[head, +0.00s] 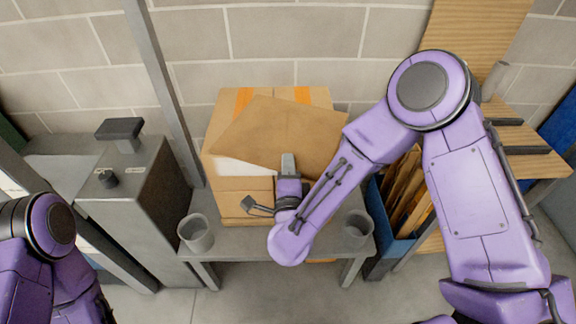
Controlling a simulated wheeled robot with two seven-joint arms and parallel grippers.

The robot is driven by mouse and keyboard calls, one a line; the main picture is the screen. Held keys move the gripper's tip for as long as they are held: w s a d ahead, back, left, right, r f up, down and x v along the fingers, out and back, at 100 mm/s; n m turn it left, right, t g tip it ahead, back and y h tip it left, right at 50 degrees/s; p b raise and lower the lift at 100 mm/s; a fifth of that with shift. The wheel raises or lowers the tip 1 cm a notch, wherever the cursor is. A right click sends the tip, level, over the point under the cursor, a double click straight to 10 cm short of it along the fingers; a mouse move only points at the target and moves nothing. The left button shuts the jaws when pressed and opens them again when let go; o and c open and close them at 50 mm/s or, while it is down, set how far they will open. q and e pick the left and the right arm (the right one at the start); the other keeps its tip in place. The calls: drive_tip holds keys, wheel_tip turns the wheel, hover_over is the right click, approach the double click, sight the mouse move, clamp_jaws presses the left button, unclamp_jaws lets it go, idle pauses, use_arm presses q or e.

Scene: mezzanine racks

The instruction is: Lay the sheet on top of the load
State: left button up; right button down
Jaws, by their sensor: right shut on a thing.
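The sheet (282,130) is a flat brown piece of cardboard, turned at an angle over the load. The load is a stack of cardboard boxes (243,205) with orange stripes on its top. The sheet covers much of the load's top and overhangs at the right; I cannot tell whether it touches the load. My right gripper (288,163) is shut on the sheet's near edge. Its forearm hides the load's right front. Of my left arm only upper links show at the lower left; its gripper is out of view.
The load stands on a grey table (230,246) with a grey cup (195,233) at left and another (357,228) at right. A grey cabinet (140,215) stands left. A blue bin (378,215) of cardboard pieces stands right. A grey post rises behind, left; a block wall closes the back.

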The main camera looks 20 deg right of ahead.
drive_tip(key=c, duration=1.2)
unclamp_jaws()
drive_tip(key=shift+f, duration=0.1)
drive_tip(key=shift+r, duration=0.2)
drive_tip(key=b+v, duration=0.1)
drive_tip(key=v, duration=1.1)
drive_tip(key=shift+f, duration=0.1)
